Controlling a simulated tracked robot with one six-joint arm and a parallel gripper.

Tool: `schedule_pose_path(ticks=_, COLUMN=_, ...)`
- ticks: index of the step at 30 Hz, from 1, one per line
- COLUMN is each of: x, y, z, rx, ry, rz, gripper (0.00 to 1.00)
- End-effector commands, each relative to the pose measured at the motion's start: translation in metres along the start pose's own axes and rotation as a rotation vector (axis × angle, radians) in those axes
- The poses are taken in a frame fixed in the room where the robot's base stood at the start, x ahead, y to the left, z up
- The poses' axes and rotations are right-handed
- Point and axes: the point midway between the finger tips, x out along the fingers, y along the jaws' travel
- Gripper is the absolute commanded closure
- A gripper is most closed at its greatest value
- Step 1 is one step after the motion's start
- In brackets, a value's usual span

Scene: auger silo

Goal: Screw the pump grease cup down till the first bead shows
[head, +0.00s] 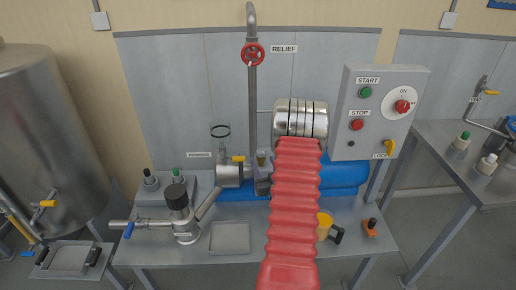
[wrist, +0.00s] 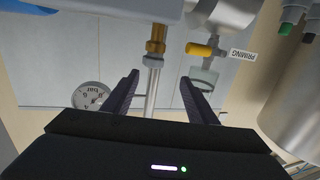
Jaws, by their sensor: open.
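The grease cup is a small brass fitting (wrist: 155,40) in the wrist view, which looks upside down. It joins the pale pump body at the top of that picture. In the head view a small brass piece (head: 261,158) shows just above my gripper (head: 262,182), beside the pump. In the wrist view my gripper (wrist: 160,74) is open and empty. Its two dark fingers are spread, with the cup between and beyond their tips. I cannot tell how far off it is. No grease bead can be made out.
A yellow-handled valve (wrist: 200,50) and the PRIMING label (wrist: 242,55) are close by the right finger. A gauge (wrist: 90,96) shows at left. The relief pipe (head: 252,105) rises behind the pump. An orange mug (head: 324,224) stands on the bench right of my red-sleeved arm.

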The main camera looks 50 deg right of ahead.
Motion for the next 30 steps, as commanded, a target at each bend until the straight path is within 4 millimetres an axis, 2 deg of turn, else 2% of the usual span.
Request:
schedule_pose_path(ticks=1, x=-0.004, y=0.007, z=0.007, rx=0.007, ry=0.010, rz=0.008, gripper=0.47)
schedule_pose_path(ticks=5, x=-0.008, y=0.014, z=0.011, rx=0.015, ry=0.034, rz=0.015, gripper=0.47)
schedule_pose_path(ticks=17, x=-0.007, y=0.014, z=0.011, rx=0.016, ry=0.037, rz=0.014, gripper=0.47)
schedule_pose_path(ticks=23, x=0.007, y=0.013, z=0.011, rx=0.016, ry=0.036, rz=0.013, gripper=0.47)
schedule_pose_path(ticks=30, x=0.041, y=0.013, z=0.009, rx=0.015, ry=0.037, rz=0.012, gripper=0.47)
